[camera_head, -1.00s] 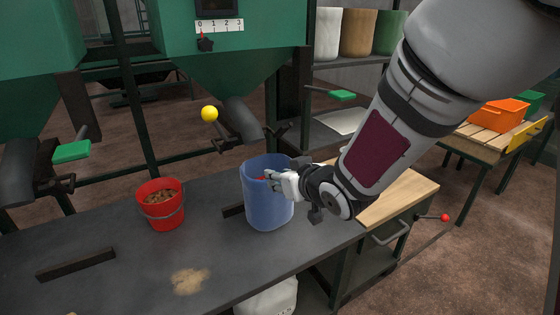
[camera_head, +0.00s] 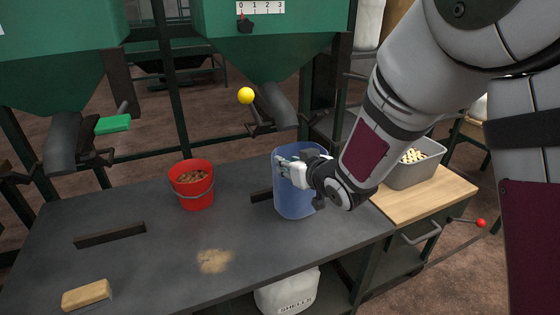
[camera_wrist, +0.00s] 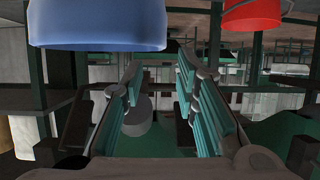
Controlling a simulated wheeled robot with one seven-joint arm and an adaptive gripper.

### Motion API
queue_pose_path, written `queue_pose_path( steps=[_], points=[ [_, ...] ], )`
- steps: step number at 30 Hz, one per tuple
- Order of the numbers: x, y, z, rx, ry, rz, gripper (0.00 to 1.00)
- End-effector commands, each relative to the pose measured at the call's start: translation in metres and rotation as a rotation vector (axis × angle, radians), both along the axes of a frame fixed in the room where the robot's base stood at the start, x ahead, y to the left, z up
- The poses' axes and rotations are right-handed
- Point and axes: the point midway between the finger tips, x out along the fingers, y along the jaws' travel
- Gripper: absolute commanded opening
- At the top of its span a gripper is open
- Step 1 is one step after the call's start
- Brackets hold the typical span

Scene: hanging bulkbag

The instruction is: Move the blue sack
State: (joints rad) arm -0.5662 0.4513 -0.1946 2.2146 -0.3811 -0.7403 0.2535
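The blue sack (camera_head: 297,203) looks like an open-topped, slightly see-through blue container. It stands upright on the dark table in the head view. In the wrist view, its blue side (camera_wrist: 100,30) fills the upper left. My gripper (camera_head: 284,166) is at the height of the sack's upper part, overlapping it in the head view. I cannot tell whether it touches. The fingers also show in the wrist view (camera_wrist: 160,90), spread apart with teal pads and nothing visible between them. The sack's lower right side is partly hidden by my wrist.
A red bucket (camera_head: 192,188) with brown contents stands left of the sack. Dark bars (camera_head: 110,236) and a wooden block (camera_head: 87,295) lie on the table (camera_head: 160,245). A yellow-knobbed lever (camera_head: 246,96) hangs behind. A grey bin (camera_head: 420,170) stands right.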

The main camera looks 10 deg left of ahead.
Motion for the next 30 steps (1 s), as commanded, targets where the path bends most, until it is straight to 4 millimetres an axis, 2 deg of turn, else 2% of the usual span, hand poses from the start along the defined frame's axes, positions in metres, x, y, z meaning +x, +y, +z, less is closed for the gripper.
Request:
queue_pose_path(
  steps=[6,15,28,29,30],
  points=[
    [0.030,0.022,-0.017,-0.001,-0.001,0.000,0.28],
    [0.058,0.042,-0.031,-0.001,0.001,0.000,0.28],
    [0.064,0.046,-0.033,0.000,0.000,-0.001,0.28],
    [0.064,0.046,-0.033,0.000,0.000,-0.001,0.26],
    [0.064,0.046,-0.033,0.000,0.000,0.000,0.17]
  ],
)
